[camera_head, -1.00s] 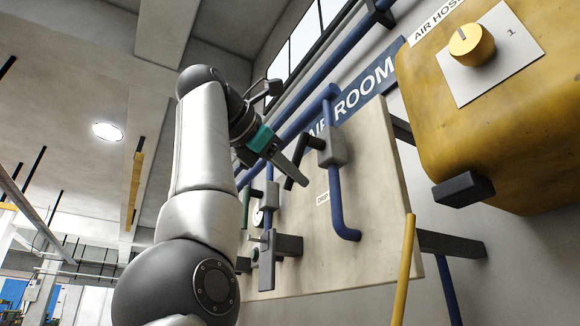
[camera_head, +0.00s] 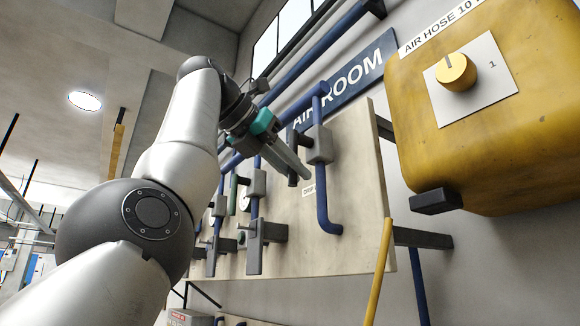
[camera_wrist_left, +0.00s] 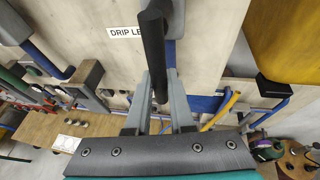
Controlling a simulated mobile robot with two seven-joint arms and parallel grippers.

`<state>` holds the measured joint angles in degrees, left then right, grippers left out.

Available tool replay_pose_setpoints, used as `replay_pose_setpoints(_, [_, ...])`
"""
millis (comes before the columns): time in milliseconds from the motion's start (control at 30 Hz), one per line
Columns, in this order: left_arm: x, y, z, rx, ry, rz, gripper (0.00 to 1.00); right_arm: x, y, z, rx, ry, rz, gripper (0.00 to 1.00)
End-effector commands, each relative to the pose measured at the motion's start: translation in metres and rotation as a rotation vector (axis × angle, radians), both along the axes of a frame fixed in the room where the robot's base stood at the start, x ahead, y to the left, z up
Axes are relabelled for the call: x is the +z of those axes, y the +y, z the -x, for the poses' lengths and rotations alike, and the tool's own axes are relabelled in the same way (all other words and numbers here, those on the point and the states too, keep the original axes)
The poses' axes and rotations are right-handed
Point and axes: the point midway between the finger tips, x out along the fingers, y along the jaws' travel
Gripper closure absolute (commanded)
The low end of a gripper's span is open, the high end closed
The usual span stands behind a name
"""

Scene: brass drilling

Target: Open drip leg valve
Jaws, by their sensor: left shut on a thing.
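The drip leg valve is a grey body (camera_head: 320,144) on a blue pipe on the beige panel, above a label reading "DRIP". My right gripper is out of view.
More valves and pipes (camera_head: 255,240) sit on the panel left of and below the drip leg valve. A yellow cabinet (camera_head: 480,140) with a knob (camera_head: 456,72) stands to the right. A yellow pipe (camera_head: 379,270) rises by the panel's lower right edge.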

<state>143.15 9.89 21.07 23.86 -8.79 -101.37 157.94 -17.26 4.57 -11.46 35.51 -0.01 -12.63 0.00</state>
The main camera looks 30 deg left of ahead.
Motion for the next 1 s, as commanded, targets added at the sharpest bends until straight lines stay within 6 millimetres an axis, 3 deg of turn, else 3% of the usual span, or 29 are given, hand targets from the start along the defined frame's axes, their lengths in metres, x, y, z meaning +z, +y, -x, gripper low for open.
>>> replay_pose_setpoints(800, [-0.0002, -0.0016, -0.0011, -0.001, 0.02, 0.047, 1.0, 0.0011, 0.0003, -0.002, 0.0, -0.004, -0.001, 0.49])
replay_pose_setpoints(833, [-0.0002, -0.0016, -0.0011, -0.001, 0.02, 0.047, 0.76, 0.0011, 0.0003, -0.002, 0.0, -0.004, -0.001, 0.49])
replay_pose_setpoints(1000, [-0.0001, -0.0017, -0.0013, -0.001, 0.018, 0.047, 0.57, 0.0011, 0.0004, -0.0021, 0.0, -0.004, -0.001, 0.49])
